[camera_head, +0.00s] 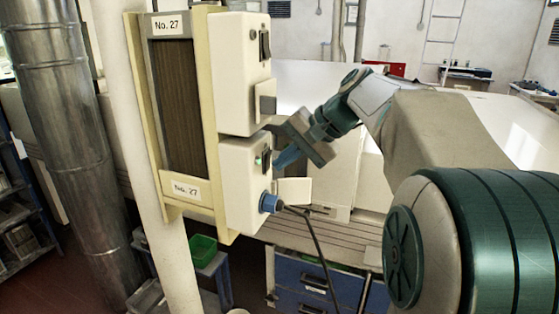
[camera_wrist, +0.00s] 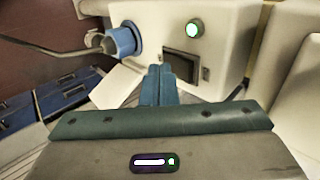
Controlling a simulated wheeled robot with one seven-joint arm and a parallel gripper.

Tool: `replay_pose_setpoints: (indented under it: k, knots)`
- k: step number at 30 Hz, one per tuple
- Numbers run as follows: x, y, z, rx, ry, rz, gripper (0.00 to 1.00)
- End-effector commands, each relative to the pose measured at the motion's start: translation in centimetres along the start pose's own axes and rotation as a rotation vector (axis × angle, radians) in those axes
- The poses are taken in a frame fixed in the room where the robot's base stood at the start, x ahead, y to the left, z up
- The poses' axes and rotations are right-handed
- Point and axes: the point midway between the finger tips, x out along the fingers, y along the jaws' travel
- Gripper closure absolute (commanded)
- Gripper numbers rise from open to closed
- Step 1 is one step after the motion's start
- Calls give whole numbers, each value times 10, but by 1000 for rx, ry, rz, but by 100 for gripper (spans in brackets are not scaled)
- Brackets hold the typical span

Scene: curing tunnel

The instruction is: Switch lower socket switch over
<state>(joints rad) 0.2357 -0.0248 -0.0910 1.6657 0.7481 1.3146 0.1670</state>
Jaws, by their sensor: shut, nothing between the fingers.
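The lower socket (camera_head: 245,190) is a white box on a panel marked No. 27. Its dark switch (camera_head: 266,150) is partly hidden by my gripper in the head view. In the wrist view the switch opening (camera_wrist: 182,66) is a dark rectangle with a lit green lamp (camera_wrist: 194,29) beside it. A blue plug (camera_wrist: 124,40) with a cable is in the socket. My gripper (camera_head: 276,161) is shut and empty. In the wrist view its fingertips (camera_wrist: 158,70) overlap one edge of the switch opening. I cannot tell whether they touch it.
The upper socket (camera_head: 232,85), with its own black switch (camera_head: 264,46), is directly above. An open flap (camera_head: 294,190) sticks out beside the plug, and the black cable (camera_head: 318,246) hangs down. A pale pole (camera_head: 150,150) stands left of the panel.

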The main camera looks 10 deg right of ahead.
Motion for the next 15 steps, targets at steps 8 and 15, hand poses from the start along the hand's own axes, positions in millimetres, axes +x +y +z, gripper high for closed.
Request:
replay_pose_setpoints:
  k: [8,15]
  knots:
    - [-50,34,-6,8,4,5,100]
    - [-90,41,-4,2,-6,8,100]
